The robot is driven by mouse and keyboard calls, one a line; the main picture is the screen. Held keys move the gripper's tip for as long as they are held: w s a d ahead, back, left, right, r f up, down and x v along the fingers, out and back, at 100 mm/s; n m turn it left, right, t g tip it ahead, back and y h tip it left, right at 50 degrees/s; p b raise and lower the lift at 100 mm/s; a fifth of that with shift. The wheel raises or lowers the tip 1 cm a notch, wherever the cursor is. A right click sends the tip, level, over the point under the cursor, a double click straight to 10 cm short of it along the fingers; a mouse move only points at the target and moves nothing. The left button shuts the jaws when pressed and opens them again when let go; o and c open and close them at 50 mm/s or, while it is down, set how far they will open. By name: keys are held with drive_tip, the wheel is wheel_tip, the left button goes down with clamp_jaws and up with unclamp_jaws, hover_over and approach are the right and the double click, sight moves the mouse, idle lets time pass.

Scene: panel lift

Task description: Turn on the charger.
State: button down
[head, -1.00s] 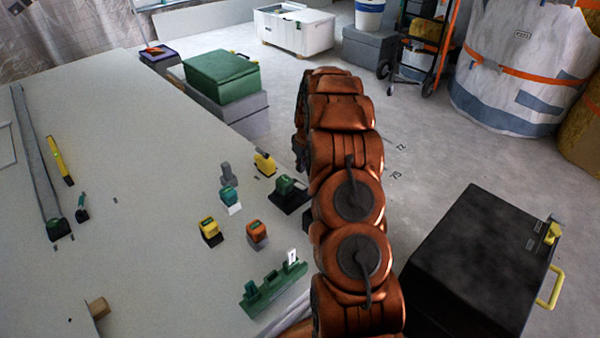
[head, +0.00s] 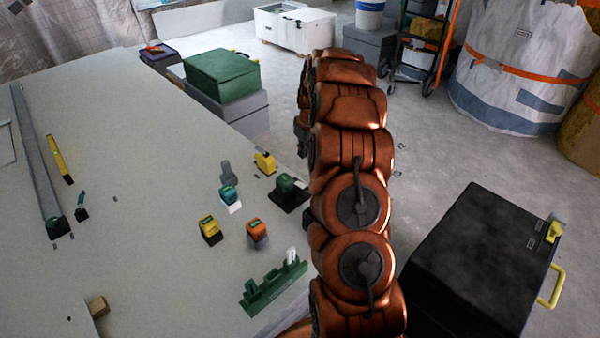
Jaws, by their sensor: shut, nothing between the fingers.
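A green and dark block on a black base (head: 290,190) stands at the table's right edge, left of my arm; it may be the charger, but I cannot tell for sure. A green rail (head: 273,287) with upright slots and one white piece lies nearer, at the front right of the table. No switch or lamp can be made out on either. My gripper (head: 301,142) shows only as a small dark grey end hanging behind the left side of my copper arm, beyond the black base and apart from it. It is shut and empty; the arm hides most of it.
Yellow (head: 209,229), orange (head: 257,232) and teal (head: 229,195) small blocks stand close by on the pale table (head: 150,200). A black box (head: 480,265) stands right of my arm.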

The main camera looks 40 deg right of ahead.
sight(297, 182)
drive_tip(key=b, duration=0.3)
drive_tip(key=shift+w+a+f, duration=0.15)
drive_tip(key=shift+w+f, duration=0.15)
drive_tip(key=shift+w, duration=0.05)
drive_tip(key=shift+r, duration=0.2)
drive_tip(key=f+b, duration=0.1)
drive_tip(key=f, duration=0.3)
drive_tip(key=w+f+b, duration=0.1)
drive_tip(key=f+b, duration=0.1)
drive_tip(key=f, duration=0.2)
drive_tip(key=w+f+b, duration=0.1)
drive_tip(key=f+b, duration=0.1)
drive_tip(key=f, duration=0.2)
drive_tip(key=shift+f, duration=0.3)
drive_tip(key=shift+s+f, duration=0.15)
drive_tip(key=shift+f, duration=0.45)
